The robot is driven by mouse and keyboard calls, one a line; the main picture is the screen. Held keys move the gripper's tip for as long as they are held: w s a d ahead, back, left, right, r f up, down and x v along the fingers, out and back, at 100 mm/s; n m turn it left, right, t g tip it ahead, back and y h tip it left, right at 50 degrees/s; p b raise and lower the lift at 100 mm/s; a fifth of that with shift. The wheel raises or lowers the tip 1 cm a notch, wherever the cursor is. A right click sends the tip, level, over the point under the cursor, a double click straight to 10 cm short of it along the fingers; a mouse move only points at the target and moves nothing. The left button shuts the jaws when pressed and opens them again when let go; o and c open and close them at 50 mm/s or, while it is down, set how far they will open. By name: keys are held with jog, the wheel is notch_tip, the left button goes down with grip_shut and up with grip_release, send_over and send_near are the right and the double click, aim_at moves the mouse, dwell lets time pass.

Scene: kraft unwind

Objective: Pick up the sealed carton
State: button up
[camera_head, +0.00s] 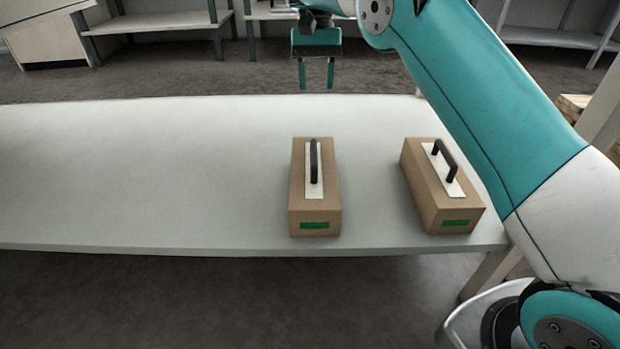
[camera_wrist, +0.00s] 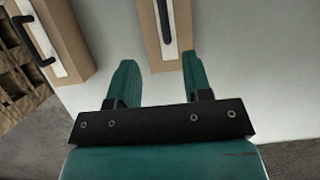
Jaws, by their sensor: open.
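Two brown cartons with black handles on white plates stand on a pale table. The middle carton (camera_head: 315,210) has a green label on its near end. The right carton (camera_head: 430,205) stands slightly turned near the table's right end and also has a green label. I cannot tell from the labels which is sealed. My gripper (camera_head: 316,88) is open and empty, above the table's far side, apart from both cartons. In the wrist view the fingers (camera_wrist: 160,82) point toward the middle carton (camera_wrist: 184,45); the other carton (camera_wrist: 72,42) is at upper left.
The table (camera_head: 150,180) is clear on its left side. My arm passes over the table's right end. Shelves (camera_head: 155,22) stand behind on the floor. A wooden pallet or slatted stack (camera_wrist: 18,75) lies beyond the table's end.

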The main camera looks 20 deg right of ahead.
aim_at(314, 150)
jog(key=b+x, duration=1)
jog(key=x, duration=0.1)
jog(key=b+x, duration=0.2)
jog(key=w+b+x, duration=0.1)
jog(key=b+x, duration=0.1)
jog(key=shift+s+a+f+b, duration=0.1)
jog(key=shift+a+f+b, duration=0.05)
jog(key=shift+f+b, duration=0.2)
jog(key=shift+s+f+b, duration=0.25)
jog(key=shift+f+b, duration=0.15)
jog(key=shift+r, duration=0.1)
grip_shut()
